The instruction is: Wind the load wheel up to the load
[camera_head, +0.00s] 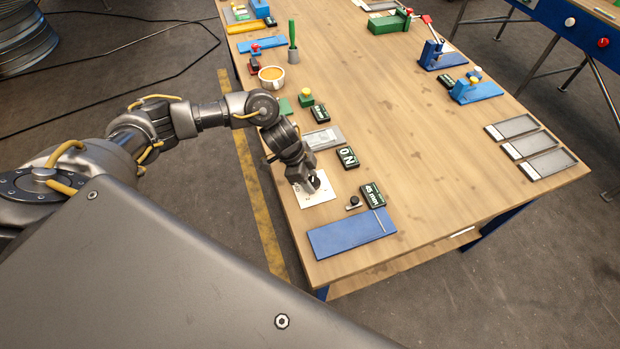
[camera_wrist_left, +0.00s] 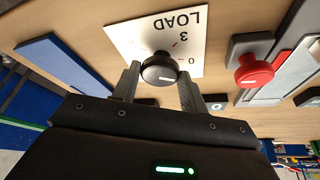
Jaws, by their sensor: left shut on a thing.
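The load wheel is a round black knob (camera_wrist_left: 158,68) with a white mark, seen in the left wrist view. It stands on a white plate (camera_wrist_left: 130,35) printed LOAD, with the digits 3 and 0 and a small red mark. The plate also shows in the head view (camera_head: 318,198) near the table's left edge. My left gripper (camera_head: 313,185) is over this plate and hides the knob there. In the left wrist view its fingers (camera_wrist_left: 160,84) stand on both sides of the knob, shut on it. My right gripper is in neither view.
A blue plate (camera_head: 350,235) and a black "45 mm" sign (camera_head: 373,195) lie close by on the table (camera_head: 430,150). A grey panel (camera_head: 323,138) lies farther back. A red knob (camera_wrist_left: 255,70) shows beside the load plate. The table's middle is clear.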

